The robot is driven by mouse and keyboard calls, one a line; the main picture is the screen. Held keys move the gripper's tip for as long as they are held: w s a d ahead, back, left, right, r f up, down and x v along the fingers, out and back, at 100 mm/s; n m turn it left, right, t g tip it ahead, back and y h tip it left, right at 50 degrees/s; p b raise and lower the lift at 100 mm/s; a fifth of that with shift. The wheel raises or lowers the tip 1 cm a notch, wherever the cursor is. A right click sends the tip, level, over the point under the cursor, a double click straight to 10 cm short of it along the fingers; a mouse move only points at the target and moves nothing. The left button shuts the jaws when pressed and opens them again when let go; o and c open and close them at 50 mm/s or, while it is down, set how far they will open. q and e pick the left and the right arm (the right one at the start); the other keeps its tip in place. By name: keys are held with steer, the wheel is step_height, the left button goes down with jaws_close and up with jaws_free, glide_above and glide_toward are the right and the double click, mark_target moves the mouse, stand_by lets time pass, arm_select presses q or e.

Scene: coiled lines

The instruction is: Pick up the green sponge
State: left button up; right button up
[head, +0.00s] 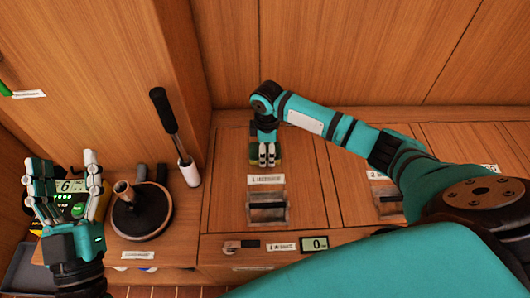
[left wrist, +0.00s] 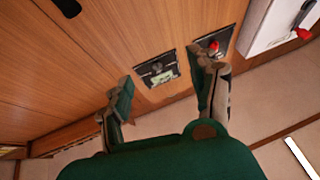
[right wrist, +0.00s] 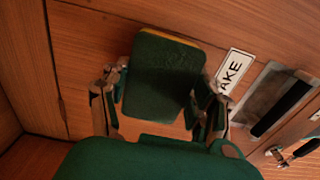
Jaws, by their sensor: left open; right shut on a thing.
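The green sponge (right wrist: 160,75) fills the space between the fingers of my right gripper (right wrist: 162,98) in the right wrist view. It is dark green with a yellow edge at its far side. In the head view a little of the sponge (head: 253,153) shows beside my right gripper (head: 267,160), over the wooden lid top. My right gripper is shut on it. I cannot tell whether the sponge touches the wood. My left gripper (head: 66,172) is open and empty at the left of the head view, and its spread fingers (left wrist: 168,95) also show in the left wrist view.
A display device (head: 72,190) sits behind my left fingers. A metal latch (head: 268,208) and a labelled display (head: 314,243) lie in front of the sponge. Wooden walls close the back.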

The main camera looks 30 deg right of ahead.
mark_target(267, 152)
steer(key=shift+r, duration=0.1)
